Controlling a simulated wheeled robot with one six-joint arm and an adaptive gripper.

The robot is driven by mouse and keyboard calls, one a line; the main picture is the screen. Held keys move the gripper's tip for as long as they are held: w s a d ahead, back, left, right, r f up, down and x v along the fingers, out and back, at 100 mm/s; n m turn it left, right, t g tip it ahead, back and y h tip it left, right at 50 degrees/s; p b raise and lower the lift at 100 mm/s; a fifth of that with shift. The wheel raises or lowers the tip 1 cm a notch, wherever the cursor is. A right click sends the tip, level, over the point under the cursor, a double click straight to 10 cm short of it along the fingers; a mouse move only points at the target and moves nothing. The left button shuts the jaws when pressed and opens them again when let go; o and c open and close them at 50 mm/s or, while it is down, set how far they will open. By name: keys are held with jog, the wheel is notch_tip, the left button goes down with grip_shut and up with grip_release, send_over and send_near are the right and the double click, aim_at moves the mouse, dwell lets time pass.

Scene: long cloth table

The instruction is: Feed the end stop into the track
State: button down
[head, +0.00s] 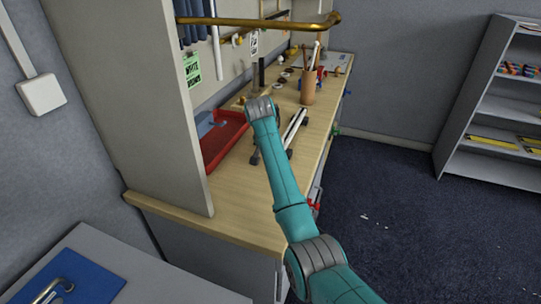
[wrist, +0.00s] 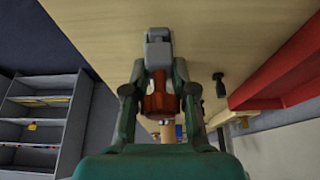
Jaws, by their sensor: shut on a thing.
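In the wrist view my gripper (wrist: 160,88) is shut on a red-brown piece, which I take to be the end stop (wrist: 160,103). A grey block (wrist: 158,50) shows against the piece, on the table side; I cannot tell whether it is part of it. In the head view a pale rail with dark supports, likely the track (head: 294,126), lies on the bench beside my arm. I cannot tell whether the piece touches the track.
A red tray (head: 232,138) lies on the bench (head: 235,205) to the left; it also shows at the wrist view's right (wrist: 285,70). A brown cup (head: 308,88) of brushes stands farther back. A brass bar (head: 260,22) crosses above. Bare wood lies at the near end.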

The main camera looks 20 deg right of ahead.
jog(key=shift+w+d, duration=0.8)
jog(key=shift+w, duration=0.3)
jog(key=c, duration=0.9)
grip_release()
jog(key=shift+o, duration=0.2)
jog(key=v, duration=1.2)
jog(key=shift+w+d, duration=0.1)
